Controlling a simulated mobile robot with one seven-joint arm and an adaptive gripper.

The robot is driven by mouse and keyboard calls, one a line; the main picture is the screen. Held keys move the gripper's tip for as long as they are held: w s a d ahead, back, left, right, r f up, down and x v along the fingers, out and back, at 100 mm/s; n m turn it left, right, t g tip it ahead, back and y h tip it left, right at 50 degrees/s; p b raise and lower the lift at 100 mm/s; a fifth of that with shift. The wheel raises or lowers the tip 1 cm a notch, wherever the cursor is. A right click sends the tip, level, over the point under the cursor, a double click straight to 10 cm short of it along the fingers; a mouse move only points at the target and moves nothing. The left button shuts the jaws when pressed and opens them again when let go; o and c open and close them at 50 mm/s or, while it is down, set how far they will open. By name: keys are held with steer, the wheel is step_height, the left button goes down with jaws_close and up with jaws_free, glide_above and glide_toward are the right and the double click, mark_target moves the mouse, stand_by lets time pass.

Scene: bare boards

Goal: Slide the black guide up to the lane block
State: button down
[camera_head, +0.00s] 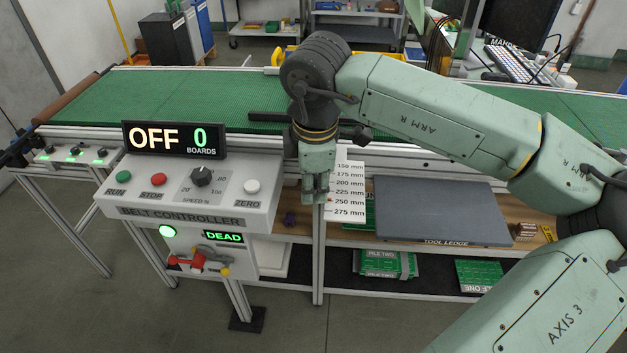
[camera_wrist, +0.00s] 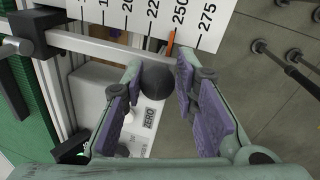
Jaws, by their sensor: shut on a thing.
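The black guide (camera_head: 270,117) shows as a dark bar on the green belt, partly hidden behind my wrist. My gripper (camera_head: 315,201) points down at the belt's near side. In the wrist view its two purple-padded fingers (camera_wrist: 160,85) are shut on a round black knob (camera_wrist: 154,86) at the end of a silver rod (camera_wrist: 90,46). The rod runs left into a black bracket (camera_wrist: 28,36) at the belt edge. An orange pointer (camera_wrist: 171,44) stands by the 250 mark on the white scale (camera_wrist: 145,15). I cannot make out the lane block.
The belt controller (camera_head: 190,200) reads OFF and stands left of my gripper. The scale also hangs in the head view (camera_head: 348,180). A tool ledge (camera_head: 440,212) with a grey plate lies to the right. Board piles (camera_head: 385,263) sit on the shelf below.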

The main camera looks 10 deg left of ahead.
steer(key=w+b, duration=0.4)
steer(key=w, duration=0.4)
steer(key=shift+a, duration=0.1)
steer(key=shift+w+r, duration=0.1)
steer(key=shift+w, duration=0.2)
steer(key=c, duration=1.3)
jaws_free()
steer(key=shift+c, duration=0.2)
step_height(320, 180, up, 12)
steer(key=s, duration=0.2)
steer(key=shift+s+d, duration=0.15)
steer(key=shift+d, duration=0.15)
steer(key=shift+f, duration=0.2)
